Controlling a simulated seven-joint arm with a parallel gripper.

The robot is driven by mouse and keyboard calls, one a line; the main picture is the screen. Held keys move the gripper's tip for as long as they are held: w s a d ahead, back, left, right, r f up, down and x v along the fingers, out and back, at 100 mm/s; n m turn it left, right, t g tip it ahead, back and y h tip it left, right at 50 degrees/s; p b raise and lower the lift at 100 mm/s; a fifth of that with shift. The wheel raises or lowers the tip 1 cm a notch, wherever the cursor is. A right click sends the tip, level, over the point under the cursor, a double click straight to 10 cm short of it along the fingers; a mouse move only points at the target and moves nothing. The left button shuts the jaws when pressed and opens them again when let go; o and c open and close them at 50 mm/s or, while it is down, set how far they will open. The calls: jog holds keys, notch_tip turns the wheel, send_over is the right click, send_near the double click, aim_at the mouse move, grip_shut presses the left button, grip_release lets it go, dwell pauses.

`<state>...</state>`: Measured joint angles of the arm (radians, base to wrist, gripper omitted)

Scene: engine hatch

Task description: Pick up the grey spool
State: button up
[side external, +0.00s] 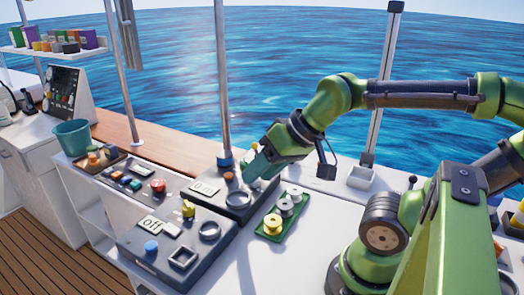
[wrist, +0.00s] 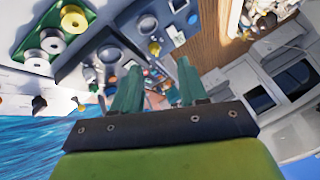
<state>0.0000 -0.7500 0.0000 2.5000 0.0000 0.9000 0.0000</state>
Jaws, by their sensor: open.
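A small green tray (side external: 267,236) holds a row of spools on the white counter, left of my arm's base. The yellow spool (side external: 272,224) is at the near end. A pale grey spool (side external: 284,208) is in the middle, with another pale spool (side external: 295,195) at the far end; their shades are hard to tell apart. In the wrist view the middle grey spool (wrist: 52,41) and the tray (wrist: 84,42) show at upper left, outside the fingers. My gripper (side external: 256,166) is open and empty, above the far control panel, behind and left of the tray.
Dark control panels (side external: 165,245) with knobs, buttons and ring shapes lie left of the tray. A metal pole (side external: 222,80) rises beside my gripper. A teal bucket (side external: 72,137) stands at far left. Counter right of the tray is clear.

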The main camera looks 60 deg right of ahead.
jog(key=o, duration=0.4)
jog(key=shift+d, duration=0.1)
jog(key=n+g+h, duration=0.2)
jog(key=n+g, duration=0.1)
jog(key=g, duration=0.4)
send_over(285, 204)
notch_tip(285, 204, down, 7)
jog(key=n, duration=0.3)
notch_tip(285, 204, down, 16)
jog(key=shift+f, duration=0.1)
